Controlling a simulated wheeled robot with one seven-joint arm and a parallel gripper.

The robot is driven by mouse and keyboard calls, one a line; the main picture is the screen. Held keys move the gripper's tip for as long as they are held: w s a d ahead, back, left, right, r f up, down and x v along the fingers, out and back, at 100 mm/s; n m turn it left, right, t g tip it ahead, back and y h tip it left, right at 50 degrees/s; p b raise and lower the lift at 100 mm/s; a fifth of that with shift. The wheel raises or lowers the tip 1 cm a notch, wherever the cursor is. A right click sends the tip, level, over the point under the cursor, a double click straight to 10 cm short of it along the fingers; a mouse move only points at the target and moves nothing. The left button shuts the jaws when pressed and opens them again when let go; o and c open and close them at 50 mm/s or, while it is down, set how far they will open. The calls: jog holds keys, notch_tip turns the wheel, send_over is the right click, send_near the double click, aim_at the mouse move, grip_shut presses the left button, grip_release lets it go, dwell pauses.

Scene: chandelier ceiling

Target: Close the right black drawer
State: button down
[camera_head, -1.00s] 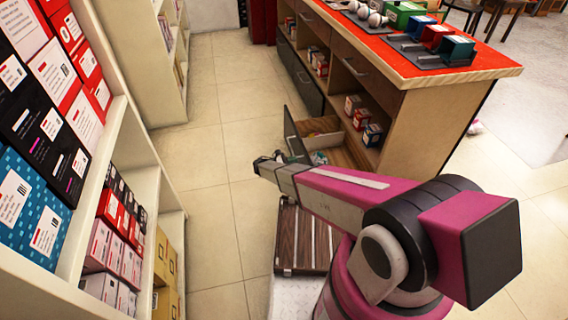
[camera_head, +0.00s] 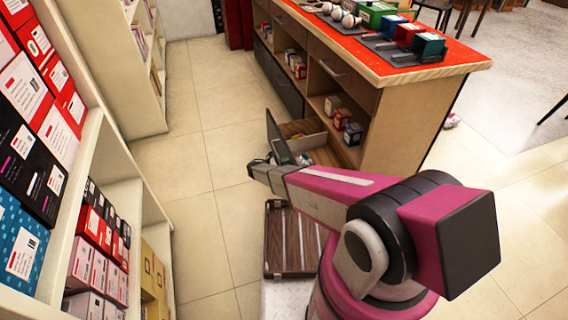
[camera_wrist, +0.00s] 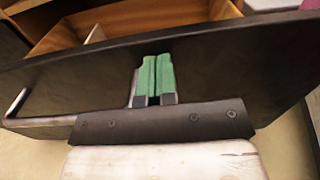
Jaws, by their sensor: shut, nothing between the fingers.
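The right black drawer (camera_head: 276,136) stands pulled out from the counter's lower part in the head view. Its dark front faces left and its wooden inside holds some items. In the wrist view the dark drawer front (camera_wrist: 240,75) fills the middle, with the wooden inside behind its top edge. A pale metal bar, perhaps its handle, shows at the left. My gripper (camera_wrist: 153,78) is shut and empty, its green fingertips together against or very close to the front; I cannot tell if they touch. In the head view my gripper (camera_head: 262,170) is beside the front, partly hidden by the arm.
The counter (camera_head: 425,120) with its red top stands at the right, with boxes on open shelves beside the drawer. Another black drawer front (camera_head: 290,92) farther along is flush. White shelving (camera_head: 100,150) with boxes lines the left.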

jog(key=x, duration=2.6)
jog(key=shift+d, duration=0.25)
jog(key=shift+w+d+f, duration=0.1)
jog(key=shift+w+d, duration=0.05)
jog(key=v, duration=1.5)
jog(key=s+d+r+m+g+y, duration=0.3)
jog(key=s+d+r+m+y, duration=0.1)
jog(key=s+r+m, duration=0.3)
jog(key=s+d+r+m+g+y, duration=0.35)
jog(key=s+r, duration=0.25)
jog(key=r, duration=0.3)
jog(key=s+a+r+m+y, duration=0.4)
jog(key=s+r+m+y, duration=0.5)
jog(key=r, duration=0.5)
jog(key=s+m+t, duration=0.1)
jog(key=s+m, duration=0.1)
jog(key=s, duration=0.1)
jog(key=shift+s+r+y, duration=0.25)
jog(key=shift+s+y, duration=0.1)
jog(key=shift+a, duration=0.1)
